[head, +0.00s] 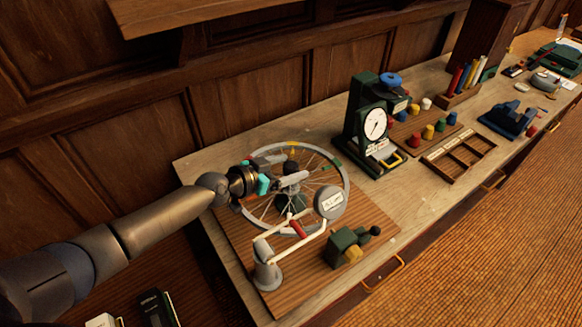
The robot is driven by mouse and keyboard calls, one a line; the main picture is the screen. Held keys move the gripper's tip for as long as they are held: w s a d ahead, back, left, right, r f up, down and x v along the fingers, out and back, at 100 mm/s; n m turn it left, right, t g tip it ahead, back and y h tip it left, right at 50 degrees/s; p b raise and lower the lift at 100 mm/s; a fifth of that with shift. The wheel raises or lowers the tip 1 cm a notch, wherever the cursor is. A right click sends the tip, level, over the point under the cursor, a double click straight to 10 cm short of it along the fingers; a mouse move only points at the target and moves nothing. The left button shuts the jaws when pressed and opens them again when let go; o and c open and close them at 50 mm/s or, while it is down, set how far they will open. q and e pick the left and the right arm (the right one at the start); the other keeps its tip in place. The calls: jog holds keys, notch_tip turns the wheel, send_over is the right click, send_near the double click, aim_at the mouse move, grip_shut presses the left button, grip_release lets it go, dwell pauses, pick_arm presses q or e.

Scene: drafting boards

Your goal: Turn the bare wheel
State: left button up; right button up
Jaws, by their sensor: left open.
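The bare wheel (343,174), a pale rim with thin spokes and no tyre, lies nearly flat above a wooden board (222,228). Its rim carries a yellow mark at the back and a green one at the right. My left gripper (289,170) reaches over the wheel's back left part. Its fingers are apart with nothing seen between them; I cannot tell whether they touch the rim or spokes. The gripper and wrist hide some spokes and the left rim. My right gripper is not in view.
A white jointed arm on a post (265,267) with a round labelled disc (330,202) stands at the wheel's front. A green block with a yellow part (345,246) sits right of it. A dial gauge (374,124) stands behind right. Wooden panelling is close behind.

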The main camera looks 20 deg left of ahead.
pick_arm(q)
jog(key=shift+w+d+f, duration=0.25)
jog(key=shift+w, duration=0.15)
grip_shut()
dwell(0.5)
dwell(0.4)
